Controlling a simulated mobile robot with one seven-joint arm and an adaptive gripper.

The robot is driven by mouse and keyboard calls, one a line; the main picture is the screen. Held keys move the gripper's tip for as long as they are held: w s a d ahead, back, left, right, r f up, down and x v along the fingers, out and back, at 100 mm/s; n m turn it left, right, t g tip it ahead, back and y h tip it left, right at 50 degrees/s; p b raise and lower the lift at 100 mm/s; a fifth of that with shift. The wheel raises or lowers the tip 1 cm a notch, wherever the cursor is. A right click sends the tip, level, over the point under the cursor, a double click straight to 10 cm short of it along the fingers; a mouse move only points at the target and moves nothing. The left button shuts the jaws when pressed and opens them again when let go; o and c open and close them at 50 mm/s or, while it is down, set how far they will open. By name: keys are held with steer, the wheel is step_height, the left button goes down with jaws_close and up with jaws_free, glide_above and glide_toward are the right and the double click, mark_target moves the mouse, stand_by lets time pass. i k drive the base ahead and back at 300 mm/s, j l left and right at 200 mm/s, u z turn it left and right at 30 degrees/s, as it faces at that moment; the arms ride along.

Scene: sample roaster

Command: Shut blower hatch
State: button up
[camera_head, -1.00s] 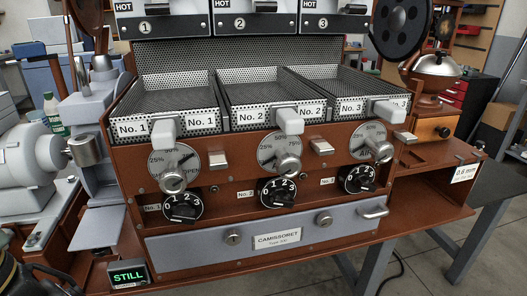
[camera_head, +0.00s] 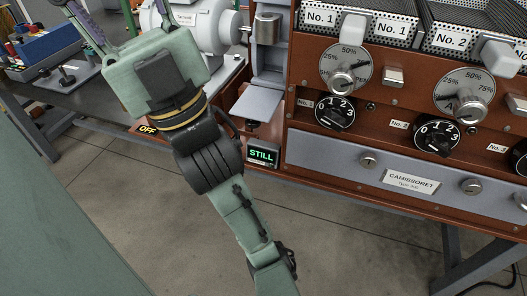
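I cannot tell for sure which part is the blower hatch. A white machine (camera_head: 192,22) with a rounded body stands at the upper left of the roaster. A grey slanted plate (camera_head: 257,103) sits below a grey column beside the roaster. A long grey front panel (camera_head: 340,155) carries round knobs and a CAMISSORET label. My green arm with its dark joint crosses the left and middle of the view and hides part of the bench.
The brown roaster front (camera_head: 400,90) fills the right, with dials and protruding handles. A STILL display (camera_head: 262,154) and an OFF sign (camera_head: 148,129) sit low at its left. A dark bench (camera_head: 100,85) holds blue boxes (camera_head: 45,45). The floor (camera_head: 110,200) below is open.

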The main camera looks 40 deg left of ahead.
mark_target(258, 104)
steer(key=u, duration=0.9)
steer(key=k+l+u, duration=0.3)
steer(key=k, duration=0.15)
